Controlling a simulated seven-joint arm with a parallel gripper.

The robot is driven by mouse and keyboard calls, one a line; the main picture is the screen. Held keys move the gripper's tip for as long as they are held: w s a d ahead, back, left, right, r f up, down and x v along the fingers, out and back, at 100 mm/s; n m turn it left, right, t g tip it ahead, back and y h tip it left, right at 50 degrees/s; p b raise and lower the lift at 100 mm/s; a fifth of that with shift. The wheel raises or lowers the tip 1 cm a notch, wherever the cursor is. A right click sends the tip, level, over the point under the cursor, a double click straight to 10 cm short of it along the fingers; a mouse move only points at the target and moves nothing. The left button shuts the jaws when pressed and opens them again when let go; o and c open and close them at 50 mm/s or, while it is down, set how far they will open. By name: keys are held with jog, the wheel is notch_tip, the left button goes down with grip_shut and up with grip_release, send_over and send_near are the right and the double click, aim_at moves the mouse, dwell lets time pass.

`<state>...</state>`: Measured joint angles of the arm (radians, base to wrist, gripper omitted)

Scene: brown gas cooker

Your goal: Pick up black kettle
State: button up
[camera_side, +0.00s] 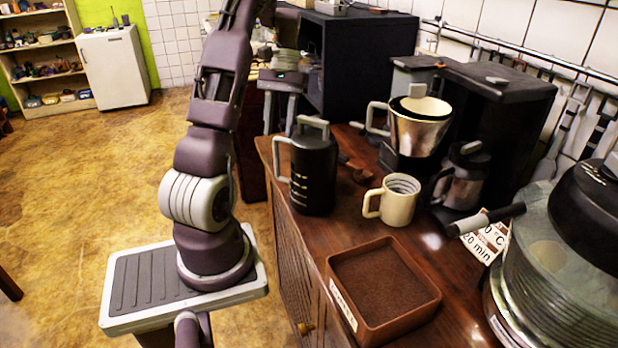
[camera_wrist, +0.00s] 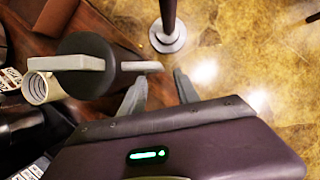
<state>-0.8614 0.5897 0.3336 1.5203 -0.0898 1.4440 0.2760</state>
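The black kettle (camera_side: 313,178) stands upright on the wooden counter, near its left edge in the side view. It is a dark cylinder with a grey side handle and a grey bar on its lid. My gripper (camera_side: 279,128) is above and behind the kettle in the side view, fingers pointing down. In the wrist view the kettle (camera_wrist: 90,76) is seen from above, left of my gripper (camera_wrist: 161,76). The two fingers are apart with nothing between them. The kettle's side handle points toward the space between the fingertips; contact is not visible.
A cream mug (camera_side: 394,203) stands right of the kettle, with a coffee maker (camera_side: 418,125) and a small metal pot (camera_side: 462,180) behind. A brown tray (camera_side: 388,288) lies in front. Left of the counter is open floor.

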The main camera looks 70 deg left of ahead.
aim_at(277, 149)
jog(key=x, duration=0.8)
grip_shut()
dwell(1.1)
